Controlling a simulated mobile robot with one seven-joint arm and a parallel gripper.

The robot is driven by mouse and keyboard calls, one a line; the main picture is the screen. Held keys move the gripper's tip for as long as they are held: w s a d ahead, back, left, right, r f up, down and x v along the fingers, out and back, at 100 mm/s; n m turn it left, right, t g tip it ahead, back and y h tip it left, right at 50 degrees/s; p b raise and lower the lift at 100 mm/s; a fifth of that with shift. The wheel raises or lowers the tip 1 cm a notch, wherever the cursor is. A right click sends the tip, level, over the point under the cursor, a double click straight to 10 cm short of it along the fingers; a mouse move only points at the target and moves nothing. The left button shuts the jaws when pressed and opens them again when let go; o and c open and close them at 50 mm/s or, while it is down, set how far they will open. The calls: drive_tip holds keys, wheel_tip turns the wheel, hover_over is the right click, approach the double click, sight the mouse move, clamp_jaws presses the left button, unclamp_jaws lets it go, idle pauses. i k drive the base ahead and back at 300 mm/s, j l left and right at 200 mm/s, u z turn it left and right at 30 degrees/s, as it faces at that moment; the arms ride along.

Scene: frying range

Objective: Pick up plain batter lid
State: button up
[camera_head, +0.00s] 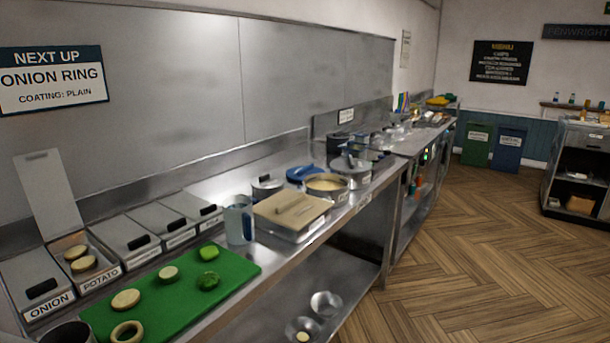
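No label reading plain batter is legible, so I cannot tell which lid is the plain batter lid. On the counter stands a small metal pot with a grey lid (267,182) and dark knob. Right of it lies a blue round lid (302,173). Just behind and right is a metal pot with a grey lid (350,164) and dark knob. My gripper is not in view.
A beige-lidded tray (294,209) and a jug (239,220) stand nearer. A green board (200,298) holds food pieces. Labelled bins line the wall; the potato bin (98,269) is open. The wall sign (53,79) reads onion ring, coating plain. The wooden floor at right is clear.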

sight(299, 173)
drive_tip(key=i+l+u, duration=0.1)
drive_tip(key=i+l, duration=0.15)
drive_tip(key=i+l+u, duration=0.1)
drive_tip(key=l, duration=0.25)
drive_tip(key=i+l+u, duration=0.15)
drive_tip(key=i+l, duration=0.15)
drive_tip(key=i+l+u, duration=0.1)
drive_tip(key=i+l, duration=0.15)
drive_tip(key=l, duration=0.15)
drive_tip(key=i+l+u, duration=0.1)
drive_tip(key=l, duration=0.25)
drive_tip(key=i+l+u, duration=0.1)
drive_tip(key=i+l, duration=0.15)
drive_tip(key=i+l+u, duration=0.15)
drive_tip(key=l, duration=0.35)
drive_tip(key=i+l+u, duration=0.1)
drive_tip(key=l, duration=0.3)
drive_tip(key=i+l+u, duration=0.15)
drive_tip(key=i+l, duration=0.35)
drive_tip(key=i+j, duration=0.2)
drive_tip(key=i, duration=0.15)
drive_tip(key=i+j, duration=0.2)
drive_tip(key=i, duration=0.1)
